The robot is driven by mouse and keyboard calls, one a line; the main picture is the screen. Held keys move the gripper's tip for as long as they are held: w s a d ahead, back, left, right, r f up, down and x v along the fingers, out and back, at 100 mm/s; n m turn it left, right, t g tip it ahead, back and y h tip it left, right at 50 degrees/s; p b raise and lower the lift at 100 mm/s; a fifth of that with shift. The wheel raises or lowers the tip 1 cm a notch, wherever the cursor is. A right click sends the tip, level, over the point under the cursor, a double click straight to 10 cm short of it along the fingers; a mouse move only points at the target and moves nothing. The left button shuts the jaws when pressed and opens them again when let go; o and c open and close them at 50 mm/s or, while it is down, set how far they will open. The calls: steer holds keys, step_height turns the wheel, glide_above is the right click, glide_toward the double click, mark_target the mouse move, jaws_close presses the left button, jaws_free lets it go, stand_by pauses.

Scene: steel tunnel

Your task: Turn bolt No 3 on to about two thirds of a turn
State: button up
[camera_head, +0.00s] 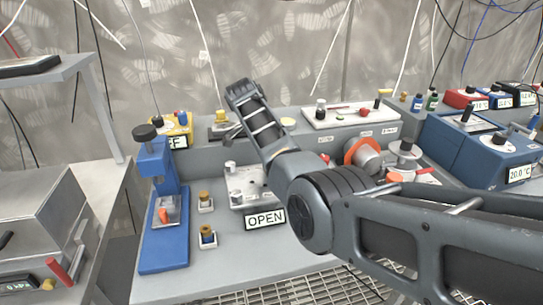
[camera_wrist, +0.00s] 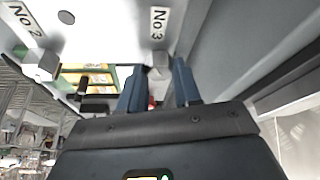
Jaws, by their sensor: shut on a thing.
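In the wrist view, bolt No 3 (camera_wrist: 158,68) is a pale metal head beside the label "No 3" (camera_wrist: 158,22) on a light plate (camera_wrist: 112,22). My gripper (camera_wrist: 158,85) has its two dark blue fingers on either side of that bolt and is shut on it. The fingers partly hide the bolt, and I cannot tell its turn angle. Bolt No 2 (camera_wrist: 40,66) sits to the left beside the label "No 2" (camera_wrist: 25,18). In the head view, my arm crosses the bench, and I cannot make out the fingers or bolt No 3 there.
A sign "OPEN" (camera_head: 265,218) stands before a light fixture (camera_head: 240,200), partly behind my arm. A blue press (camera_head: 152,205) stands left on the bench. A red handwheel ring (camera_head: 362,152) and blue instruments (camera_head: 450,150) stand right. The bench front (camera_head: 225,262) is clear.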

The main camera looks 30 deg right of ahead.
steer(key=o, duration=1.1)
steer(key=shift+c, duration=0.2)
steer(key=v, duration=0.7)
steer(key=shift+r+b, duration=0.3)
steer(key=shift+r, duration=0.1)
steer(key=shift+a, duration=0.15)
